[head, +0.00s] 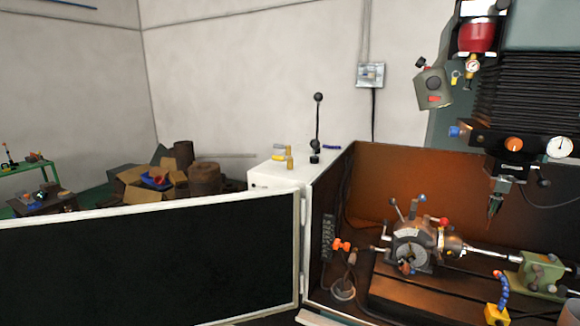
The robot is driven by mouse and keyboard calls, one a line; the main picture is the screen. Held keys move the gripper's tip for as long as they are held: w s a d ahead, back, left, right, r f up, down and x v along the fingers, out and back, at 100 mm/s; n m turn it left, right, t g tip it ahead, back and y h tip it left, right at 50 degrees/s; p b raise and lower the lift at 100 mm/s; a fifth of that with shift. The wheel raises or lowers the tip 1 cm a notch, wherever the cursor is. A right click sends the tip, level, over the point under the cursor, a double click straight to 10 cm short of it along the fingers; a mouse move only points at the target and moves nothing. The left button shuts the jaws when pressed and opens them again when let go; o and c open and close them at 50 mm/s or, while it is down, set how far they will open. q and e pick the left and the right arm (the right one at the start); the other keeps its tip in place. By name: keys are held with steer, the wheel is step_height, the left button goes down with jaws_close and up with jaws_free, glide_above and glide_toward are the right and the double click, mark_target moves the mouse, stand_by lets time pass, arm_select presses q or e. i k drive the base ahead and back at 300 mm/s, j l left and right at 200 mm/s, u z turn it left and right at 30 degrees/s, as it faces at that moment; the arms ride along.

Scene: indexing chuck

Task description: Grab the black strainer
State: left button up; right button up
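I cannot make out a black strainer for certain. A small round dark piece with a pale rim (343,290) sits on the floor of the machine enclosure, at its left side; it is too small to tell what it is. The indexing chuck (410,248), grey with several knobbed levers, stands on the machine table inside the enclosure. Neither of my grippers shows in the head view.
A dark panel with a white frame (150,262) spans the lower left, in front of the enclosure (385,175). A white cabinet (276,176) stands behind it. A machine head (515,150) hangs at the right. Cardboard boxes (150,180) lie at the back left.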

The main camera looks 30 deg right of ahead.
mark_target(343, 288)
steer(key=k+z, duration=0.1)
steer(key=z, duration=1.2)
steer(key=i+l+z, duration=0.55)
steer(key=l, duration=0.15)
